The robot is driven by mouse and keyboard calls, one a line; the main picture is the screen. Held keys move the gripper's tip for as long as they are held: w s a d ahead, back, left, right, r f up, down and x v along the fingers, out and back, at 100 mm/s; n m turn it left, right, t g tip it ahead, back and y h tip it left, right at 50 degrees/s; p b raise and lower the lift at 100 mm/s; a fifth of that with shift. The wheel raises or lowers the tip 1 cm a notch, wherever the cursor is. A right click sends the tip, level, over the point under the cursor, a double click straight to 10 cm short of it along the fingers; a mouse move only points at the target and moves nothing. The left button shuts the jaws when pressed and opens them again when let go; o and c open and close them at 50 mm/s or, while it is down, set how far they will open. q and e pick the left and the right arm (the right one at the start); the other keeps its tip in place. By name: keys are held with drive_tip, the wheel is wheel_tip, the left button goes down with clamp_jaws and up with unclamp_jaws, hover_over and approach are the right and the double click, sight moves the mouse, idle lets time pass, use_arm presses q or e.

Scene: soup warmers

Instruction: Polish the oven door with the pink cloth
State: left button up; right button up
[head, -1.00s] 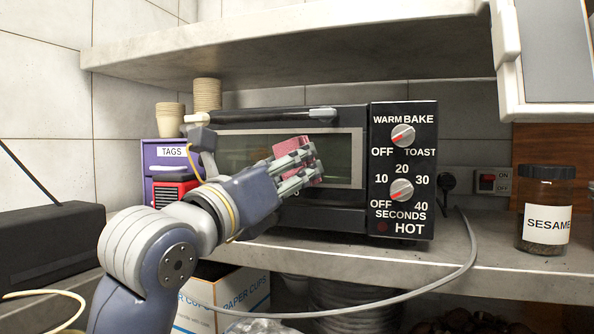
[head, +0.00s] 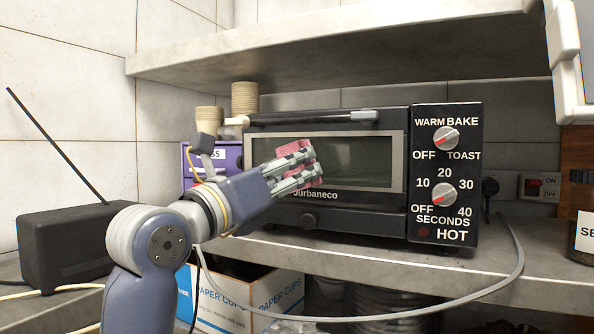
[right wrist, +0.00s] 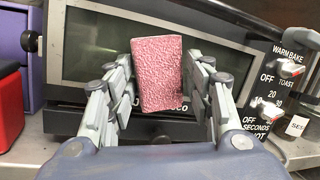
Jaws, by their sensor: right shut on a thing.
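The black toaster oven stands on the grey counter, and its oven door (head: 372,163) is closed, with a dark window in a light frame. My right gripper (head: 312,164) is shut on the pink cloth (head: 293,147), in front of the left-middle part of the window. In the right wrist view the pink cloth (right wrist: 158,72) is a thick, textured block, upright between the two fingers of the gripper (right wrist: 160,58). The window lies right behind it. I cannot tell whether the cloth touches the glass. My left gripper is not in view.
The door's handle bar (head: 310,117) runs above the window. The knob panel (head: 445,172) is at right. A shelf (head: 340,65) hangs overhead. Left are stacked cups (head: 244,98), a purple box (head: 233,155) and a black radio (head: 75,243). A grey cable (head: 520,258) droops over the counter edge.

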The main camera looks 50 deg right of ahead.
drive_tip(key=w, duration=0.2)
drive_tip(key=w+a, duration=0.1)
drive_tip(key=shift+w, duration=0.4)
